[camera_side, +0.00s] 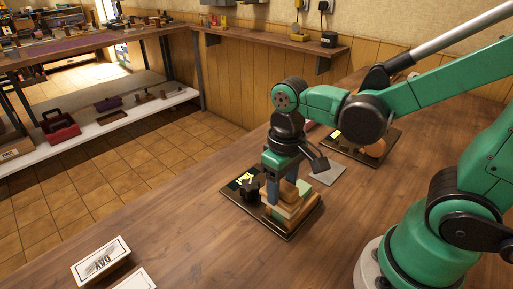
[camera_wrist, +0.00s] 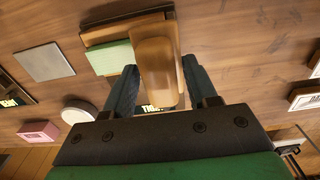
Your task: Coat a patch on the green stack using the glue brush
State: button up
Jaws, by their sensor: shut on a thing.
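My gripper (camera_side: 281,188) points down over the near dark tray (camera_side: 232,191) in the side view. In the wrist view my gripper (camera_wrist: 158,80) has its two blue-grey fingers on either side of a long, rounded wooden piece (camera_wrist: 154,58). I cannot tell whether this piece is the glue brush; its lower end is hidden. A pale green block (camera_wrist: 108,57) lies on brown wood just left of it. In the side view the green block (camera_side: 303,188) shows among wooden blocks, partly behind the fingers. No glue patch can be made out.
A grey square plate (camera_side: 327,174) lies behind the near tray. A second dark tray (camera_side: 345,149) with wooden pieces stands farther back. A black knobbed object (camera_side: 249,190) is left of my fingers. A "DAY" sign (camera_side: 101,261) lies front left.

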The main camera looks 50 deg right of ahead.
jog(key=shift+d, duration=4.25)
notch_tip(320, 180, up, 8)
jog(key=shift+d+f, duration=0.1)
jog(key=shift+d, duration=0.05)
